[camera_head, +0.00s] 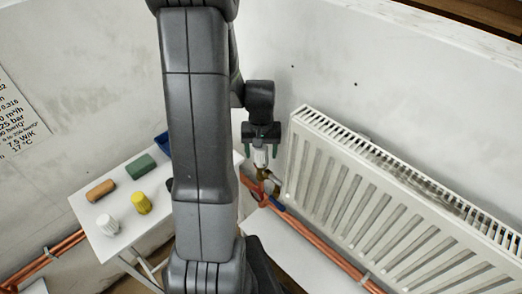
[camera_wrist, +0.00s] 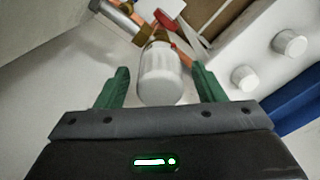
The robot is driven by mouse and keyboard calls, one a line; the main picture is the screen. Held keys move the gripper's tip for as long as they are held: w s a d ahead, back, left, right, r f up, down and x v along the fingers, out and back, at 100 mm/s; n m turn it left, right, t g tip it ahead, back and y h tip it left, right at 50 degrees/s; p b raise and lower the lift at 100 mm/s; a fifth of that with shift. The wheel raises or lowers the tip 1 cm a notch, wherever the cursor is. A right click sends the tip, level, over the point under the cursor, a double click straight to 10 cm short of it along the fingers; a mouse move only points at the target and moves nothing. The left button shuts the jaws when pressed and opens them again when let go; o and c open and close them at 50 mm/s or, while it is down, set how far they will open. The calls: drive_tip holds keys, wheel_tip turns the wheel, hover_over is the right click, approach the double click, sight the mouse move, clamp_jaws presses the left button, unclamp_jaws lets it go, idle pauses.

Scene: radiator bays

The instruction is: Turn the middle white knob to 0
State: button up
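A white valve knob (camera_head: 261,157) sits at the left end of the radiator, on a brass valve body. It also shows large in the wrist view (camera_wrist: 161,80), its brass neck pointing away from me. My gripper (camera_head: 261,147) is at the knob, also in the wrist view (camera_wrist: 160,70). Its two green fingers stand on either side of the knob, with a visible gap on both sides. The gripper is open and holds nothing. I cannot read any number or mark on the knob. No other radiator knob is clear in view.
The white radiator (camera_head: 390,205) fills the right. Copper pipes (camera_head: 318,245) with red and blue parts run below the valve. A white table (camera_head: 120,258) at left bears a green block (camera_head: 141,167), an orange piece (camera_head: 101,191), a yellow piece (camera_head: 141,203) and a white ribbed knob (camera_head: 107,224).

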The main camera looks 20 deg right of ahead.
drive_tip(key=shift+r, duration=0.1)
wheel_tip(320, 180, up, 14)
drive_tip(key=shift+f+b, duration=0.2)
drive_tip(key=shift+b, duration=0.25)
idle(0.5)
wheel_tip(320, 180, down, 14)
drive_tip(key=shift+r+p, duration=0.1)
drive_tip(key=shift+p, duration=0.35)
idle(0.4)
